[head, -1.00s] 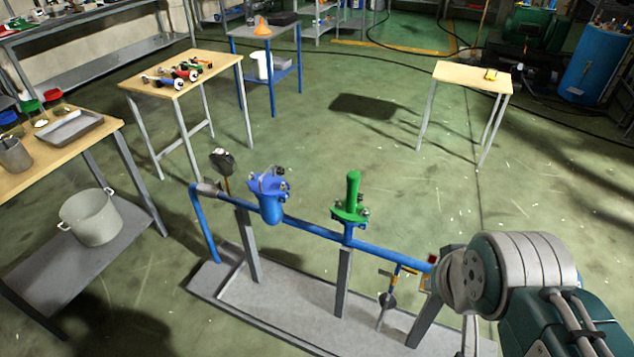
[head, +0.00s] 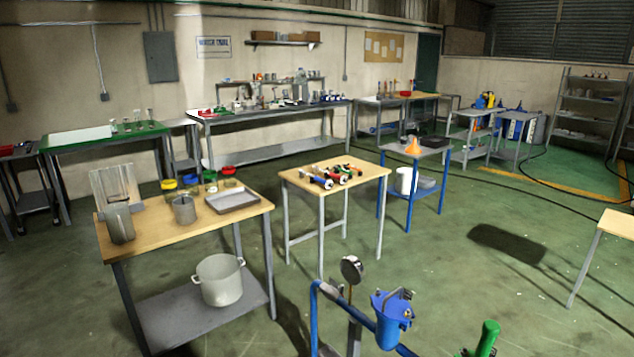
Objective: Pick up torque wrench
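I cannot clearly make out a torque wrench in the head view.
A blue pipe rig with a blue housing (head: 391,318), a gauge (head: 352,269) and a green part (head: 487,339) stands in the near foreground. A workbench (head: 160,229) with a pot (head: 219,280) below is left. Open floor (head: 450,290) lies right of centre.

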